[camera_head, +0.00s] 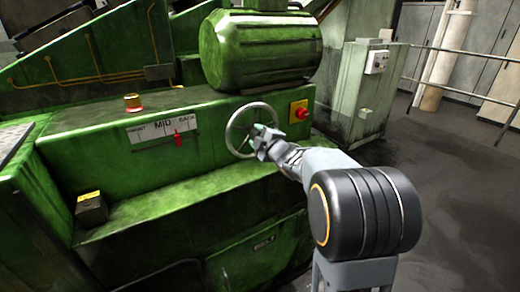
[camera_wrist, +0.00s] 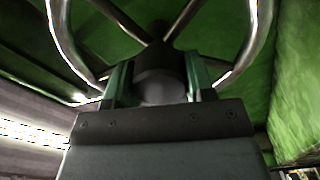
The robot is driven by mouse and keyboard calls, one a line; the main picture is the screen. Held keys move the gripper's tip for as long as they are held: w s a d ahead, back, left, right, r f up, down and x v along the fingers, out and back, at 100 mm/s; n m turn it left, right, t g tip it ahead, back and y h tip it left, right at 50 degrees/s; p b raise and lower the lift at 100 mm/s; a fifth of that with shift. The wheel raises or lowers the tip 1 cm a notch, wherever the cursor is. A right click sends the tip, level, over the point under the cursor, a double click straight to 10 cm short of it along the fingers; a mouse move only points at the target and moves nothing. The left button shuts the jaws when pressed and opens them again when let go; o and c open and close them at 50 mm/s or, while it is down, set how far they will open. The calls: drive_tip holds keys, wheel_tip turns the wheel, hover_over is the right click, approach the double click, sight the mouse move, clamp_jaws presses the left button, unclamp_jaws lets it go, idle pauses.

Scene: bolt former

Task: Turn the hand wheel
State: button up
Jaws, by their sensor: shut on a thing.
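The hand wheel (camera_head: 229,127) is a shiny metal ring with spokes on the front of the green machine. My gripper (camera_head: 261,140) is at the middle of the wheel. In the wrist view the wheel's rim and spokes (camera_wrist: 188,18) show behind a dark round hub (camera_wrist: 155,62). The two fingers of my gripper (camera_wrist: 158,82) are on either side of this hub and shut on it. A white scale plate (camera_head: 150,133) marked MID and BACK, with a smaller left word, carries a red pointer (camera_head: 178,138) between MID and BACK.
A yellow box with a red button (camera_head: 299,111) is close to the wheel's right. A large green ribbed motor (camera_head: 260,48) overhangs above. A green ledge (camera_head: 180,198) runs below. A grey cabinet (camera_head: 350,90) stands to the right, with open floor (camera_head: 450,170) beyond.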

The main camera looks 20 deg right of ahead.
drive_tip(key=n+b, duration=0.3)
drive_tip(key=b, duration=0.1)
drive_tip(key=shift+f+n, duration=0.35)
drive_tip(key=shift+n, duration=0.05)
drive_tip(key=n+b, duration=0.4)
drive_tip(key=shift+r, duration=0.2)
drive_tip(key=shift+n, duration=0.3)
drive_tip(key=o, duration=1.3)
drive_tip(key=shift+c, duration=0.2)
drive_tip(key=s+d+p, duration=0.1)
drive_tip(key=s+d, duration=0.1)
drive_tip(key=s, duration=1.1)
drive_tip(key=shift+s+d, duration=0.3)
